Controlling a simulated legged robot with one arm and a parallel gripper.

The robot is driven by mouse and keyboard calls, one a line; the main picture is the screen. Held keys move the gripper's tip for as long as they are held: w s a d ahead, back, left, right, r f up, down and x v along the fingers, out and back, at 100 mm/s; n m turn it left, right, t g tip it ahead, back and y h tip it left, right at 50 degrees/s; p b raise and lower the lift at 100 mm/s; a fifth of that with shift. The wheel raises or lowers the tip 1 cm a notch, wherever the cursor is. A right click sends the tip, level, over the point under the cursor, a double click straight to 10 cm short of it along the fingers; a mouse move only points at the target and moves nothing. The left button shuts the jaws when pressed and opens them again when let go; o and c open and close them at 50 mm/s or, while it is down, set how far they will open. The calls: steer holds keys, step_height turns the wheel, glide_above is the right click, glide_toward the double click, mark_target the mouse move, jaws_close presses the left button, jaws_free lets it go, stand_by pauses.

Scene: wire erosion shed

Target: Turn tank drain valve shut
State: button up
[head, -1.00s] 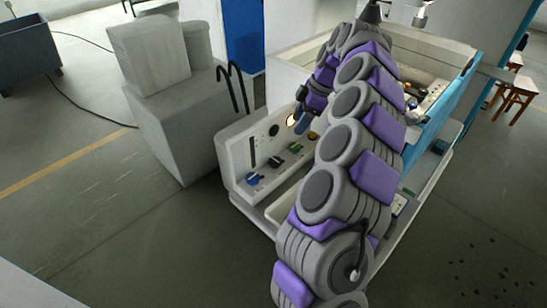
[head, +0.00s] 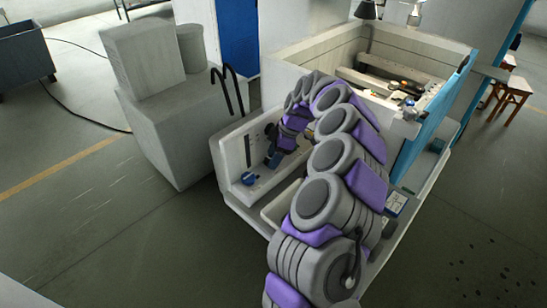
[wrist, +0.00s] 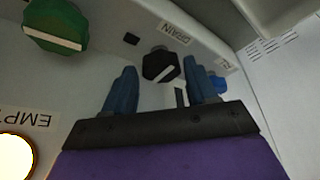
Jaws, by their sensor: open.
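A black knob (wrist: 161,66) with a white pointer line is on the pale panel, just ahead of my gripper in the wrist view. The line lies at a slant. An upside-down label (wrist: 176,33) beside it appears to read DRAIN. My gripper (wrist: 163,80) is open, its blue fingers to either side of the knob's line and apart from each other. I cannot tell whether they touch the knob. In the head view my gripper (head: 272,160) is at the panel face, and the black knob is hidden behind it.
A green knob (wrist: 56,25) sits left in the wrist view, with an EMPTY label (wrist: 25,119) and a glowing lamp (wrist: 14,156) below. A blue knob (head: 249,179) is close to my gripper. The open tank (head: 300,52) stands behind my arm.

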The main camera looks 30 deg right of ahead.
steer(key=shift+f, duration=0.15)
steer(key=c, duration=0.8)
